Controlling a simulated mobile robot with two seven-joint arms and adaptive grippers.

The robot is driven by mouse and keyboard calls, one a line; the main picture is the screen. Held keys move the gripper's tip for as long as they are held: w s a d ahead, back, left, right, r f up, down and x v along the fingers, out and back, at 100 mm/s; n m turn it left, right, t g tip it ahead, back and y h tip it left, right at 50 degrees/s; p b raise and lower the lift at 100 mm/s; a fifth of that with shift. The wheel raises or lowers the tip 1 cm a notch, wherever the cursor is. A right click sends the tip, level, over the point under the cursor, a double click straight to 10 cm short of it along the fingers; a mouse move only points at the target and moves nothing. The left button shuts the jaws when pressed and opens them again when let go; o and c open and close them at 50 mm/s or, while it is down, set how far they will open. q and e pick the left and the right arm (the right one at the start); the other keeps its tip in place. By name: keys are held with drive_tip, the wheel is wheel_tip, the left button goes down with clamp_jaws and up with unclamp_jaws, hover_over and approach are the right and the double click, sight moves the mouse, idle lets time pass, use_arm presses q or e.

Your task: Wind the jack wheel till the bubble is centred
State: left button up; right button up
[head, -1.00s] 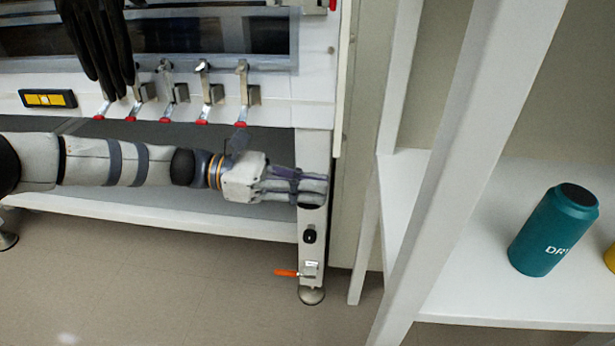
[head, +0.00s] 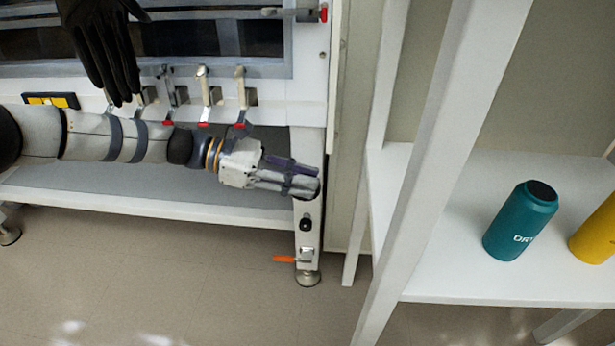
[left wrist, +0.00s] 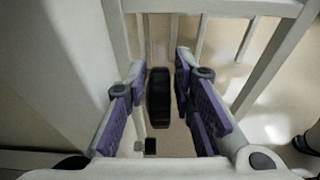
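The jack wheel (left wrist: 158,97) is a black disc seen edge-on in the left wrist view, between the fingers of my left gripper (left wrist: 158,100). The fingers stand on both sides of it with narrow gaps showing. In the head view my left gripper (head: 300,180) is at the right front leg (head: 307,240) of the glovebox stand, and its fingers hide most of the wheel. The yellow-and-black spirit level (head: 62,101) is on the glovebox front at the left. Its bubble is too small to read. My right gripper is out of view.
An orange lever (head: 284,259) sticks out low on the leg. A black glove (head: 105,55) hangs above my left arm, near several red-tipped clamps (head: 203,95). A white shelf (head: 450,270) at the right bears a teal bottle (head: 518,225) and a yellow one (head: 598,232).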

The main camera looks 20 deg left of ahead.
use_arm(q)
drive_tip(key=v, duration=0.6)
drive_tip(key=shift+a, duration=0.2)
